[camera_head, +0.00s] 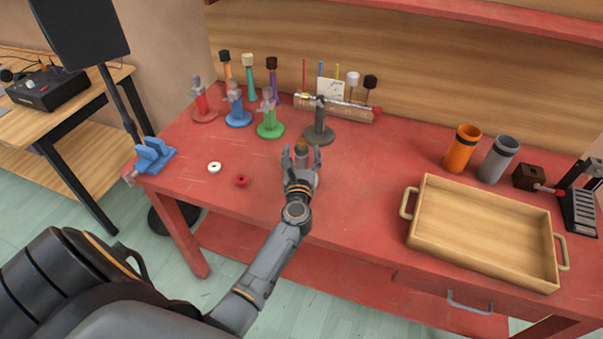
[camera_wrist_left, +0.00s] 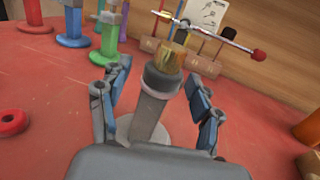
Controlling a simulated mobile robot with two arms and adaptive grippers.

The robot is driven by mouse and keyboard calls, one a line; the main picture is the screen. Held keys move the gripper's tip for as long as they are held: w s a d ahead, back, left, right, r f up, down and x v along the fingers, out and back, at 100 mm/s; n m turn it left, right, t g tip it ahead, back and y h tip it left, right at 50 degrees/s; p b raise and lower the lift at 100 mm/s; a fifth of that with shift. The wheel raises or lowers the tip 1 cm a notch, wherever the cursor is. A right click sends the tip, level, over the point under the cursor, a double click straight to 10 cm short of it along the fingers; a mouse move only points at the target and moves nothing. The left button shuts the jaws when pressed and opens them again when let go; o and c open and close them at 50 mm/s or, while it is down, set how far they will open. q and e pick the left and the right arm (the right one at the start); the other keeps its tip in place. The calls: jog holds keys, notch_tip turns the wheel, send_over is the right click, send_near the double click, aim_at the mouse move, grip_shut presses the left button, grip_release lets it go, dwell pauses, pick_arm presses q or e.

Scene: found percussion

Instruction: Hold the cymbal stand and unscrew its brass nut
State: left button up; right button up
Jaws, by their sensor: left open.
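The cymbal stand (camera_wrist_left: 150,118) is a grey post with a dark collar and a pale round base, seen in the left wrist view. Its brass nut (camera_wrist_left: 173,60) sits on top, and its brownish top also shows in the head view (camera_head: 301,149). My left gripper (camera_head: 301,155) is open, with its fingers on either side of the post. In the left wrist view, gaps show between the post and both fingers. In the head view the gripper hides most of the stand. My right gripper is in neither view.
Red (camera_head: 203,106), blue (camera_head: 236,112), green (camera_head: 270,120) and dark grey (camera_head: 319,130) stands are behind the gripper. A mallet rack (camera_head: 335,108) stands at the back. A wooden tray (camera_head: 410,203), an orange cup (camera_head: 461,150) and a grey cup (camera_head: 497,160) are right. Bare tabletop lies between.

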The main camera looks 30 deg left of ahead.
aim_at(302, 144)
pick_arm(q)
grip_shut()
notch_tip(302, 144, up, 10)
jog(key=p, duration=0.5)
jog(key=shift+s+d+f, duration=0.15)
jog(key=shift+s+d, duration=0.1)
jog(key=s+d+m+t+h+b, duration=0.1)
jog(key=s+d+m+h, duration=0.2)
jog(key=s+d, duration=0.6)
jog(key=s+d+r+m+t+h+b, duration=0.1)
jog(key=s+d+h, duration=0.5)
jog(key=s, duration=0.8)
jog(key=d+m+b, duration=0.1)
jog(key=d+m, duration=0.1)
jog(key=d, duration=0.1)
jog(key=shift+r+t, duration=0.25)
jog(key=shift+t, duration=0.05)
jog(key=shift+w+d+h, duration=0.1)
jog(key=shift+h, duration=0.2)
